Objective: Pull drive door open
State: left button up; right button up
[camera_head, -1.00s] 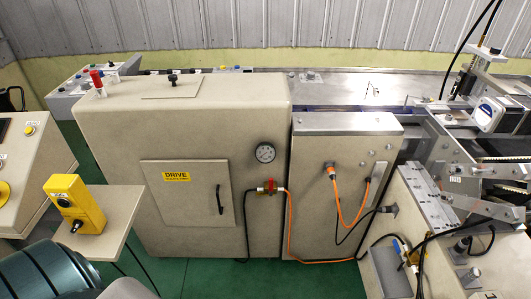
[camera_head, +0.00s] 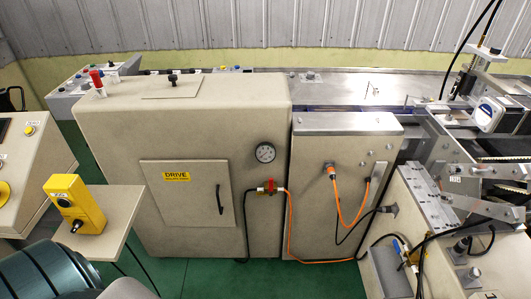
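The drive door (camera_head: 180,215) is a beige square panel on the front of the large beige cabinet (camera_head: 120,130). It sits flush with the cabinet front and looks closed. A yellow DRIVE label (camera_head: 176,177) is at its upper middle. A black vertical handle (camera_head: 220,201) is near its right edge, and nothing touches it. Neither of my grippers shows in the head view.
A pressure gauge (camera_head: 265,153) and a red valve (camera_head: 269,187) with a black hose are right of the door. Orange cables (camera_head: 289,230) hang on the smaller cabinet. A yellow control box (camera_head: 75,203) on a shelf stands at left. Green floor (camera_head: 190,278) shows in front.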

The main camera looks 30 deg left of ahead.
aim_at(186, 192)
jog(key=u, duration=1.6)
